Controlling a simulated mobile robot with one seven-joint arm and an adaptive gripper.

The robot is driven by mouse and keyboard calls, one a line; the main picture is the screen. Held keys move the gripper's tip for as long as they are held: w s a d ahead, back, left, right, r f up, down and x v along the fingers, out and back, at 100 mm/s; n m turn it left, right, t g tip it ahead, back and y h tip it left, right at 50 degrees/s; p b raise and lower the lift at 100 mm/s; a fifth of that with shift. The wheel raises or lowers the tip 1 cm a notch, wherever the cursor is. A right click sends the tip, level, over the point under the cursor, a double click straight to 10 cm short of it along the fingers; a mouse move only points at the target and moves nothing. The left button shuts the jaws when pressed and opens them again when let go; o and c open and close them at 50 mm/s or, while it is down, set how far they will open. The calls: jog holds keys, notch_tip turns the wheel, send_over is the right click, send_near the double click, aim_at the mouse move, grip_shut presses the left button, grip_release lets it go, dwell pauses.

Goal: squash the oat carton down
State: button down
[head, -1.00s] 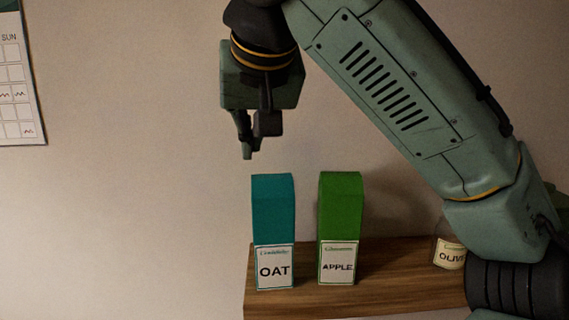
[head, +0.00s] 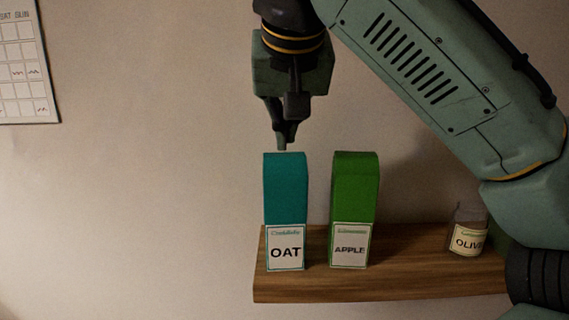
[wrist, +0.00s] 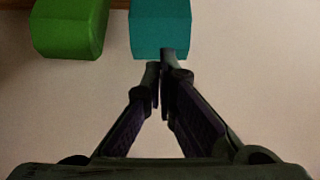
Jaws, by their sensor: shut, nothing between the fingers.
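The oat carton (head: 285,190) is a tall teal box with a white OAT label, upright and at full height on the left end of the wooden shelf. My gripper (head: 284,147) is shut and empty, pointing down just above the carton's top. In the head view the fingertips almost meet the top edge; I cannot tell if they touch. In the wrist view the teal carton (wrist: 160,28) is at the top, with the shut fingertips (wrist: 163,58) at its near edge.
A green apple carton (head: 354,195) stands close to the right of the oat carton, with a narrow gap. An olive jar (head: 468,238) stands further right near my arm. The wooden shelf (head: 320,285) ends just left of the oat carton. A calendar (head: 25,65) hangs on the wall.

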jog(key=shift+b+x, duration=0.55)
jog(key=shift+x, duration=1)
notch_tip(320, 180, down, 9)
jog(key=b, duration=0.7)
jog(key=shift+f, duration=0.1)
jog(key=shift+r+p, duration=0.3)
jog(key=shift+r, duration=0.05)
jog(key=shift+s+d+r, duration=0.1)
jog(key=shift+s+r, duration=0.15)
jog(key=shift+s, duration=0.55)
jog(key=shift+s+d+r, duration=0.1)
jog(key=shift+s+r, duration=0.2)
jog(key=shift+s, duration=0.5)
jog(key=shift+w, duration=0.1)
send_near(286, 202)
